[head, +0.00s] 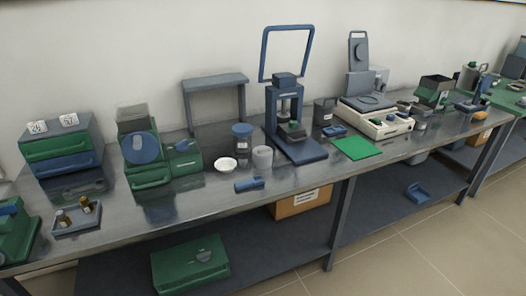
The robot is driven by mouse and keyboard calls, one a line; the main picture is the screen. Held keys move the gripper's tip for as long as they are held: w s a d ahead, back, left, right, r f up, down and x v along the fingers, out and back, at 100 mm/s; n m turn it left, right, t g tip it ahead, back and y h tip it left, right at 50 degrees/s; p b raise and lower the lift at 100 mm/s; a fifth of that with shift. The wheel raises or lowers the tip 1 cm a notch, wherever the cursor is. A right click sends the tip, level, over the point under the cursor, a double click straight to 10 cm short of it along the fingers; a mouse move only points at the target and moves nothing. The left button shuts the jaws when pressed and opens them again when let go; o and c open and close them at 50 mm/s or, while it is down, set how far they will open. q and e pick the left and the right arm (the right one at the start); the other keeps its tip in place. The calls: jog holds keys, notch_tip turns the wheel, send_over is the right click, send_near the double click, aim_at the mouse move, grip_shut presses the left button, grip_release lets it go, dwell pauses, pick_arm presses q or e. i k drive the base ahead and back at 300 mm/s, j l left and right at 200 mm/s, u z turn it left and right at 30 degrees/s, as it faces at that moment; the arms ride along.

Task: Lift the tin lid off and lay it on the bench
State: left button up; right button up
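I cannot tell for sure which container is the tin. A blue and grey cylindrical container (242,141) stands upright on the grey metal bench (215,200), with a blue top that may be a lid. A shorter light grey cylinder (262,159) stands just in front and to its right. Neither of my grippers is in view.
A blue block-like object (249,184) lies near the front edge. A blue press-like stand (287,125) is to the right, beside a flat green mat (357,148). A green device (155,160) stands left. Bare bench lies along the front.

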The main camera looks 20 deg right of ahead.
aim_at(261, 152)
jog(key=l+u, duration=0.25)
jog(key=u, duration=0.25)
jog(key=l+u, duration=0.25)
jog(key=u, duration=0.25)
jog(key=k+l+u, duration=0.1)
jog(key=u, duration=0.35)
jog(key=k+l+u, duration=0.45)
jog(key=k+l, duration=0.15)
jog(key=l, duration=0.3)
jog(key=k+l+u, duration=0.4)
jog(key=k+l, duration=0.3)
jog(key=l, duration=0.1)
